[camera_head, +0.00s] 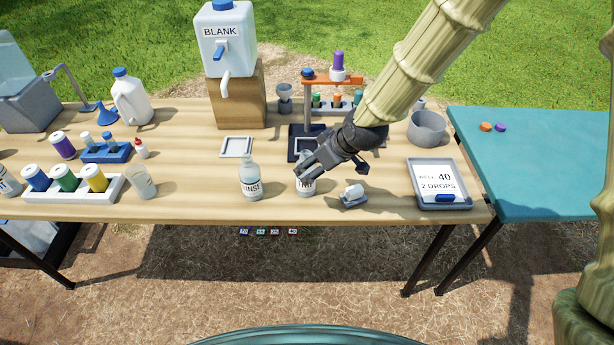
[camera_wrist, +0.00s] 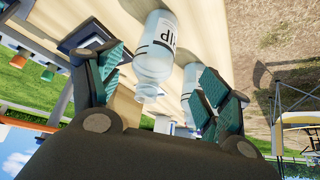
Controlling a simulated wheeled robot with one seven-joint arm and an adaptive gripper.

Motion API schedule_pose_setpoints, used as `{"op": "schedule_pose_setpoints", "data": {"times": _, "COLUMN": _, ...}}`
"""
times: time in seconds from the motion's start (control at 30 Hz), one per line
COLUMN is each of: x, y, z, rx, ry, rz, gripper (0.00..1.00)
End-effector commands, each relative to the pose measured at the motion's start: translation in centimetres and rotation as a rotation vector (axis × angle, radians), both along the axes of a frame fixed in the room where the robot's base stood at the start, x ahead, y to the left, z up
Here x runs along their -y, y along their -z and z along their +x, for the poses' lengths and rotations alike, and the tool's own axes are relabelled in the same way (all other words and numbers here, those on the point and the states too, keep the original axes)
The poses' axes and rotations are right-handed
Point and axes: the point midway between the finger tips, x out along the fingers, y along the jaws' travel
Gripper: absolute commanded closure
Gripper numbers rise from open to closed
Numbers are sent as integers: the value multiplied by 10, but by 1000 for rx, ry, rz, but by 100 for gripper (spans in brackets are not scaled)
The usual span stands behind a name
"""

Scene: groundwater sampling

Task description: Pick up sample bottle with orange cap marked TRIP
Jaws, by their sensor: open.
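A clear bottle (camera_head: 306,188) stands upright near the table's front, its label partly hidden by my gripper (camera_head: 308,170). In the wrist view this bottle (camera_wrist: 155,58) lies between my open fingers, with a gap visible on each side. Its dark lettering is cut off, ending in what looks like "IP". Its neck looks bare, with no orange cap on it. My gripper (camera_wrist: 160,75) is open and around the bottle's upper part, not closed on it. An orange cap (camera_head: 485,127) lies on the teal table at right.
A RINSE bottle (camera_head: 251,183) stands just left, also visible in the wrist view (camera_wrist: 190,88). A small grey-blue item (camera_head: 354,195) sits right of the gripper. A stand with an orange arm (camera_head: 332,80) is behind. A purple cap (camera_head: 500,128) lies beside the orange one.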

Motion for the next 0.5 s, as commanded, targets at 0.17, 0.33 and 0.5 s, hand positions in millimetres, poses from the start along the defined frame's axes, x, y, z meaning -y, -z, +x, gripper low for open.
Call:
{"op": "schedule_pose_setpoints", "data": {"times": 0.17, "x": -8, "y": 17, "z": 8, "rx": -1, "ry": -1, "rz": 0, "gripper": 23}}
{"op": "schedule_pose_setpoints", "data": {"times": 0.33, "x": -11, "y": 24, "z": 11, "rx": -1, "ry": -1, "rz": 1, "gripper": 23}}
{"op": "schedule_pose_setpoints", "data": {"times": 0.5, "x": -13, "y": 29, "z": 15, "rx": -1, "ry": 0, "rz": 1, "gripper": 23}}
